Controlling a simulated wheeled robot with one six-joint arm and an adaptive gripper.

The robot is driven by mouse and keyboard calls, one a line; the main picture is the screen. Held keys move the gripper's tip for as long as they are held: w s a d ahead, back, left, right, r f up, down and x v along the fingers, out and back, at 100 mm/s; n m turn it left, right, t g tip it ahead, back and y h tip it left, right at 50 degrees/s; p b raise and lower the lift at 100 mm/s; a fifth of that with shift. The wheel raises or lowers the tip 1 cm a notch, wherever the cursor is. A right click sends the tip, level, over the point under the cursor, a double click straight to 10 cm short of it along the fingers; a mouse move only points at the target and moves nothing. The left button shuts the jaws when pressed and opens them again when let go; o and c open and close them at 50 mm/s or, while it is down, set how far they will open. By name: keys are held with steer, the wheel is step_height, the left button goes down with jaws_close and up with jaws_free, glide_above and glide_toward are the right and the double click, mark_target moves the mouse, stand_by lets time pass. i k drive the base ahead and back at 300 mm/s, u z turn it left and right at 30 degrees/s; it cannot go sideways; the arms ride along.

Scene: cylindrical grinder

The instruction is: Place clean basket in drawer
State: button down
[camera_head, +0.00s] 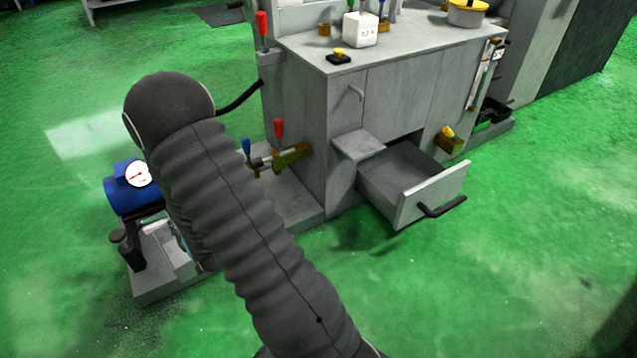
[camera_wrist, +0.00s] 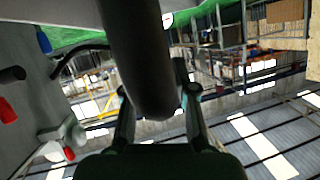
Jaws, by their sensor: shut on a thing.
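The drawer (camera_head: 432,192) is pulled out from the grey cabinet in the head view, its dark handle at the front. The part of its inside that shows is empty. In the wrist view my gripper (camera_wrist: 157,97) is shut on a thick, dark, rounded bar (camera_wrist: 145,50) that runs up out of the picture. I cannot tell whether this bar belongs to the clean basket. No basket can be made out in the head view. There my dark ribbed arm crosses the left half, and my gripper is hidden.
The grey cabinet (camera_head: 395,85) carries a white box (camera_head: 360,30) and a yellow-lidded pot (camera_head: 467,12) on top. A grey ledge (camera_head: 358,145) juts out left of the drawer. A blue motor-like unit with a gauge (camera_head: 138,174) stands left of my arm. Green floor lies open in front.

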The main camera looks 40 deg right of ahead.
mark_target(404, 190)
steer(key=u, duration=0.05)
steer(key=k, duration=0.4)
steer(key=u, duration=2.9)
steer(key=k, duration=3)
steer(key=z, duration=1.7)
